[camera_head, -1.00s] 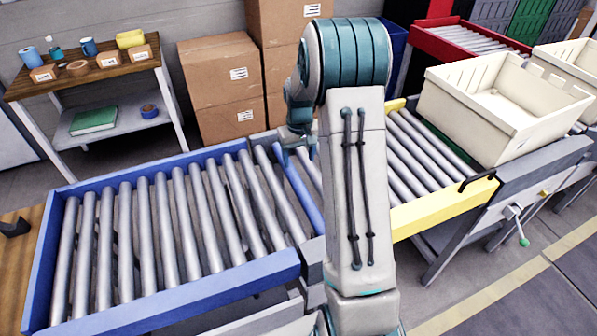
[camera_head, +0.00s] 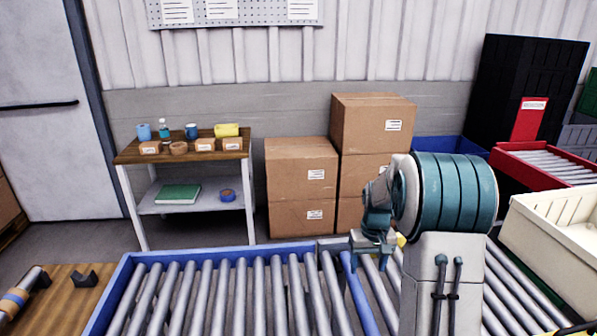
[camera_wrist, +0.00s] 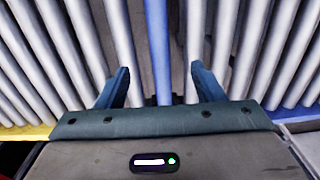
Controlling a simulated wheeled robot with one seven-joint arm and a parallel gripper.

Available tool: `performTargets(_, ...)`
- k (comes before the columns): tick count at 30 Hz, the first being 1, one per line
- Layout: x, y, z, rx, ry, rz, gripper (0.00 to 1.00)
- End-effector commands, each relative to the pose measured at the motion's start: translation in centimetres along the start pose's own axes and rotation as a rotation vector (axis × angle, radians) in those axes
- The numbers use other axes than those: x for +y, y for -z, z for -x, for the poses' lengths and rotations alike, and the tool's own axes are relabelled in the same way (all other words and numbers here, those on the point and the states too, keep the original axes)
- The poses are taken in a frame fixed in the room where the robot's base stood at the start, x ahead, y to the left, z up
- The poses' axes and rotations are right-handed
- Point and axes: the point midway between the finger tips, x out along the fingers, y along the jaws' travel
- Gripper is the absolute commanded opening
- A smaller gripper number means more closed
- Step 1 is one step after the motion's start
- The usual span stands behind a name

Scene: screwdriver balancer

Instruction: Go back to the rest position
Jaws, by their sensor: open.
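My gripper (camera_head: 372,245) is at the far end of my arm, over the roller conveyor (camera_head: 205,262). In the wrist view, its two blue fingers stand apart with nothing between them (camera_wrist: 159,75).
A wooden bench (camera_head: 60,305) with a black holder (camera_head: 85,278) is at the lower left. A shelf table (camera_head: 130,155) with small boxes and cups stands behind the conveyor. Stacked cartons (camera_head: 300,175) are beyond my gripper. A cream crate (camera_head: 560,250) is at the right.

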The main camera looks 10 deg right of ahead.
Motion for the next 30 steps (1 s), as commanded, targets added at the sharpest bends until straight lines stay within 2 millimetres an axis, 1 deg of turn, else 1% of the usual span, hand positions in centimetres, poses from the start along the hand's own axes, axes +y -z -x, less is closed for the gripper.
performTargets(2, -0.8, -0.8, 1.5, 0.015, -0.005, 0.003, 0.61)
performTargets(5, -2.2, -2.7, 3.7, 0.036, -0.012, 0.006, 0.61)
performTargets(6, -2.8, -3.6, 4.7, 0.047, -0.015, 0.006, 0.61)
performTargets(9, -4.3, -6.0, 6.9, 0.072, -0.021, 0.007, 0.61)
performTargets(11, -5.2, -7.6, 8.0, 0.087, -0.024, 0.007, 0.61)
performTargets(15, -6.9, -11.4, 10.1, 0.122, -0.028, 0.007, 0.61)
performTargets(17, -7.6, -13.1, 10.8, 0.138, -0.029, 0.007, 0.61)
performTargets(18, -8.1, -14.3, 11.2, 0.149, -0.029, 0.008, 0.61)
performTargets(22, -9.3, -18.1, 12.1, 0.182, -0.027, 0.008, 0.61)
performTargets(24, -9.9, -20.1, 12.2, 0.200, -0.025, 0.007, 0.61)
performTargets(27, -10.6, -22.6, 12.3, 0.223, -0.021, 0.007, 0.61)
performTargets(30, -11.0, -24.5, 12.1, 0.239, -0.017, 0.007, 0.61)
